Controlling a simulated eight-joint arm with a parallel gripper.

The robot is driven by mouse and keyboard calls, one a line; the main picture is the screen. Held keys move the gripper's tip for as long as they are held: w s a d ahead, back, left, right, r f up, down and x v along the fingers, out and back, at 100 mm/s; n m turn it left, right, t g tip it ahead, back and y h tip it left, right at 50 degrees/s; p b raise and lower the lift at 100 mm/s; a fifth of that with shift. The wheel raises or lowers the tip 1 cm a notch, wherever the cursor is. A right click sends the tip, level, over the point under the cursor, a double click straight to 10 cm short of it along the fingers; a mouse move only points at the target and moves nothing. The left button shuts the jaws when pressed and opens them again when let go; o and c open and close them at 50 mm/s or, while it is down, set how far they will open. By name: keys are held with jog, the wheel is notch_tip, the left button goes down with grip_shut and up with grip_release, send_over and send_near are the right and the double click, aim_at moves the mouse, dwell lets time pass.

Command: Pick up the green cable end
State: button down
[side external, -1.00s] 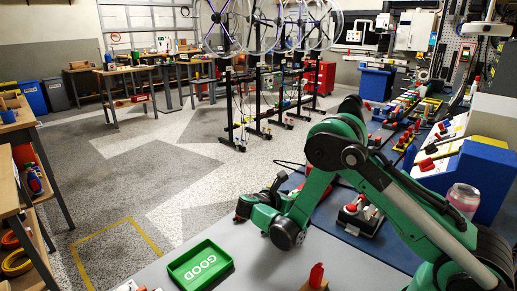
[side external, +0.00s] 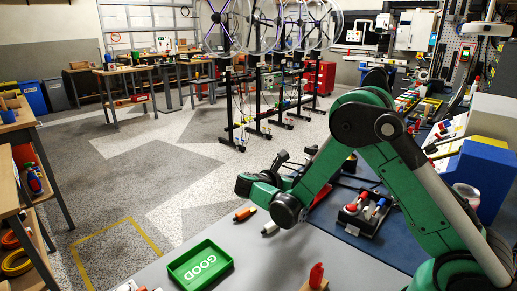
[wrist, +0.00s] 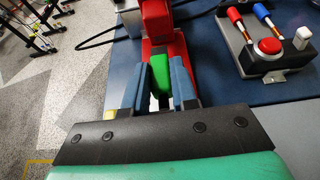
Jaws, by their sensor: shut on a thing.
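The green cable end (wrist: 160,72) shows in the wrist view between the two blue-grey fingers of my gripper (wrist: 160,82). The fingers are shut on its sides. A red block-like part (wrist: 155,22) lies just beyond the green end, and I cannot tell whether the two touch. In the side view my gripper (side external: 297,158) is at the near edge of the blue mat. The green end cannot be made out there.
Orange (side external: 245,214) and white (side external: 269,228) connectors lie on the grey table. A green GOOD tray (side external: 200,265) is at front left.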

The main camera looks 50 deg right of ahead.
notch_tip(320, 180, up, 14)
jog(key=r, duration=0.1)
jog(key=w+a+r+n+t+y, duration=0.2)
jog(key=a+r+n+t+y, duration=0.1)
jog(key=a+n+t+y, duration=0.3)
jog(key=w+a+r+n+t+y, duration=0.2)
jog(key=a+n+t+y, duration=0.1)
jog(key=a+n+t, duration=0.5)
jog(key=s+d+f+m+g+h, duration=0.2)
jog(key=d+m+g+h, duration=0.2)
jog(key=d+m+g, duration=0.3)
jog(key=s+d+f+m+g+h, duration=0.2)
jog(key=d+f+m+g+h, duration=0.1)
jog(key=d+m+g+h, duration=0.2)
jog(key=shift+d+m+g, duration=1)
notch_tip(320, 180, down, 20)
jog(key=shift+r, duration=0.2)
jog(key=shift+f, duration=0.15)
